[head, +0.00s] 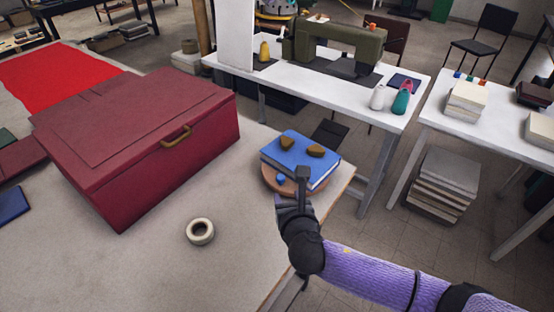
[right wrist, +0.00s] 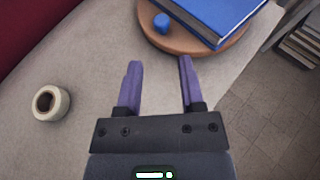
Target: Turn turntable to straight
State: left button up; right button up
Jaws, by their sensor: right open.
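The turntable (head: 270,184) is a round brown wooden disc near the right edge of the table; it also shows in the right wrist view (right wrist: 165,43). A blue book (head: 297,158) lies on it, turned at an angle and covering much of it. A small blue peg (right wrist: 161,22) stands on the disc's near rim, beside the book. My right gripper (right wrist: 160,63) is open and empty, its two purple fingers just short of the disc, with the peg ahead between them. In the head view my right wrist partly hides the disc's near right side. My left gripper is out of view.
Two brown lumps (head: 315,150) sit on the book. A tape roll (head: 200,231) lies on the near table. A large dark red box (head: 140,140) with a brass handle stands at left. A sewing machine (head: 335,45) is on a white table behind. The table surface around the tape is clear.

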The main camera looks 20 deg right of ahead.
aim_at(281, 180)
jog(key=b+x, duration=0.1)
jog(key=x, duration=0.1)
jog(key=b+x, duration=0.1)
jog(key=x, duration=0.2)
jog(key=b+x, duration=0.2)
jog(key=x, duration=0.1)
jog(key=shift+d+f, duration=0.1)
jog(key=shift+f, duration=0.2)
jog(key=shift+w, duration=0.4)
jog(key=shift+c, duration=0.2)
grip_shut()
dwell(0.4)
